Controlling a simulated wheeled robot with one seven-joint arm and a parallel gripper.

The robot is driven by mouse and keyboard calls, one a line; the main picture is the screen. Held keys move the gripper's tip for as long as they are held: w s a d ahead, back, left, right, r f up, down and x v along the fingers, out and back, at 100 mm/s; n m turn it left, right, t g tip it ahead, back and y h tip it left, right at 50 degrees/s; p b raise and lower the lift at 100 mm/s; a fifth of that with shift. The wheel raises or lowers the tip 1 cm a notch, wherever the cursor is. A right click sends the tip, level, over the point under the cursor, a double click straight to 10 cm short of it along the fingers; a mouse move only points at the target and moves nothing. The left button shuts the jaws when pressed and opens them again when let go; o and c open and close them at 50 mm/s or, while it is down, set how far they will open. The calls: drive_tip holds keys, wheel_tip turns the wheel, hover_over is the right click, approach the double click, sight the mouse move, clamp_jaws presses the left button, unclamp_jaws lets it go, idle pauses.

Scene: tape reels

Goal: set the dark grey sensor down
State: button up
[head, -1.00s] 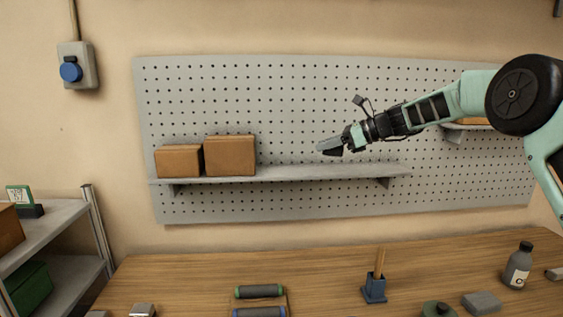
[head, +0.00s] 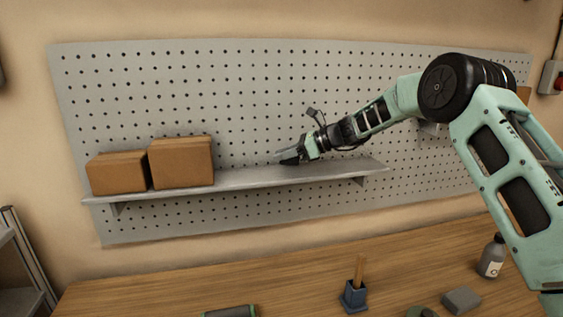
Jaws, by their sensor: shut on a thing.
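My gripper (head: 288,157) reaches in from the right in the head view. It is over the grey wall shelf (head: 240,181), right of two cardboard boxes. A small dark piece at its tip seems to be the dark grey sensor, held between the jaws. It is too small to tell it clearly from the fingers. The tip appears very close to the shelf top; I cannot tell whether it touches. The shelf is bare between the boxes and its right end.
The cardboard boxes (head: 118,172) (head: 181,161) fill the shelf's left part. A pegboard (head: 250,100) is behind. Below, the wooden bench (head: 200,285) holds a blue holder (head: 354,296), a grey bottle (head: 491,257) and a grey block (head: 461,300).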

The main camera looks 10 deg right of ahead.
sight(287, 164)
drive_tip(key=shift+f+p, duration=0.6)
drive_tip(key=shift+f, duration=1.1)
drive_tip(key=shift+f, duration=0.1)
drive_tip(key=o, duration=1)
